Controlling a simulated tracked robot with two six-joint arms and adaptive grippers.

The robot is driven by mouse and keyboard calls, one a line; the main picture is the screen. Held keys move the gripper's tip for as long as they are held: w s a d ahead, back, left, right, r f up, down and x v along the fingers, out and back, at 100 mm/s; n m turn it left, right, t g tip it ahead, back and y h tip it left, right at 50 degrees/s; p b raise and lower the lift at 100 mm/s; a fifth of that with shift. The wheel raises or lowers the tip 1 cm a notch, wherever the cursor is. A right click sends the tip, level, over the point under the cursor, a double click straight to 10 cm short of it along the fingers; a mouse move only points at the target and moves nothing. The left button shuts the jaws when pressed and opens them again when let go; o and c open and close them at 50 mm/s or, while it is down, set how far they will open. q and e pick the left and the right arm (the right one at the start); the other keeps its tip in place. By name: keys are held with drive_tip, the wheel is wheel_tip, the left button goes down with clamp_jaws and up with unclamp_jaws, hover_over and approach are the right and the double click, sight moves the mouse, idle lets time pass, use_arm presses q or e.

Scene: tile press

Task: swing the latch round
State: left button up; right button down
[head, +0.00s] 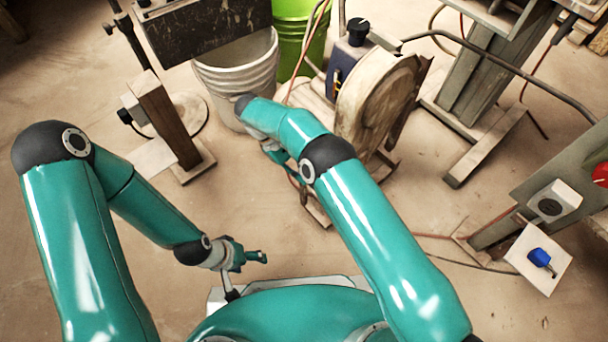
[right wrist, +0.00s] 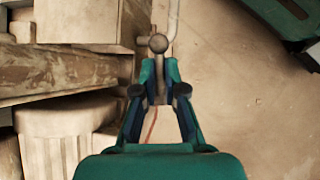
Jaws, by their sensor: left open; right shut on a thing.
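My left gripper (head: 257,257) is open and empty in the head view, low over the front of my own base. In the right wrist view my right gripper (right wrist: 160,80) is shut around a thin upright bar with a round knob (right wrist: 158,43), which seems to be the latch handle. The knob shows just beyond the fingertips. The rest of the latch is not clear in either view.
A wooden post (head: 165,122) on a foot stands left of my right wrist. A white bucket (head: 238,75) and a green bin (head: 300,35) are behind it. A round-cased machine (head: 375,100) stands right. Floor between my arms is clear.

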drive_tip(key=shift+w, duration=0.15)
drive_tip(key=c, duration=1.5)
unclamp_jaws()
drive_tip(key=shift+r, duration=0.1)
wheel_tip(320, 180, up, 10)
drive_tip(key=shift+f, duration=0.15)
